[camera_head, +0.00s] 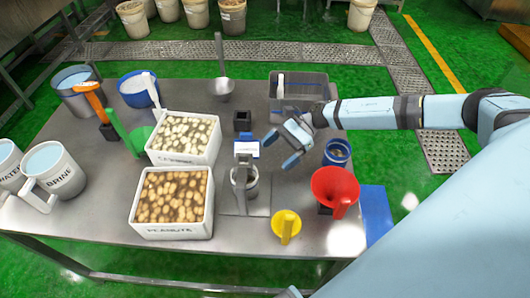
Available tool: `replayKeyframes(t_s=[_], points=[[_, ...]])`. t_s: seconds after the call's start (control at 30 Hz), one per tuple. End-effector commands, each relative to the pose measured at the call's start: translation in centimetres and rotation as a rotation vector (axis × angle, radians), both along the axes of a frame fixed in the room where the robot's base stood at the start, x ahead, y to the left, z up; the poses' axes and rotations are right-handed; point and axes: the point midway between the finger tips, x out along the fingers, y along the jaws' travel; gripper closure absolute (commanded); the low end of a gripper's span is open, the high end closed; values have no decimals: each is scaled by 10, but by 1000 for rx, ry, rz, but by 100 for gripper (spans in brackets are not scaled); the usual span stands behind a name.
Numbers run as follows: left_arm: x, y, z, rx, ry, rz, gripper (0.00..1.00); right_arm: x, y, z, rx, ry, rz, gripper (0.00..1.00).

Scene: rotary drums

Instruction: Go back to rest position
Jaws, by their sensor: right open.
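My right gripper (292,142) is light blue and dark grey. It hangs over the middle of the metal table, with its arm coming in from the right. Its fingers are apart and nothing shows between them. It is just right of a metal stand (246,165) with a blue top part, which holds a small metal cup (247,187). I cannot tell whether the gripper touches the stand. My left gripper is not in view.
The metal table (110,205) carries a white cashew box (184,137), a peanut box (173,203), a red funnel (335,187), a yellow scoop (286,227), a blue container (337,153) and a grey bin (299,91). BRINE and WATER jugs stand left. Buckets stand behind.

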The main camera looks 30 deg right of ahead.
Motion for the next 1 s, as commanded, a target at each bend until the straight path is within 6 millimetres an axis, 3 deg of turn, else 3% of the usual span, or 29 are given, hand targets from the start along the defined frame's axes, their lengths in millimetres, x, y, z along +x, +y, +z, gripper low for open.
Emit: replayKeyframes(t_s=[0.2, 0.73, 0.87, 1.0], points=[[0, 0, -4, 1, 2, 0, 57, 0, -12, 5, 0, 0, 1, 3], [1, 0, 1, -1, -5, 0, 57, 0, -12, 6, 0, -1, 1, 3], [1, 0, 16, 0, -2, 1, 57, 0, -12, 23, 0, -1, 1, 3], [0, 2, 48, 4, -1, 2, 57, 0, -12, 58, 0, -1, 1, 3]])
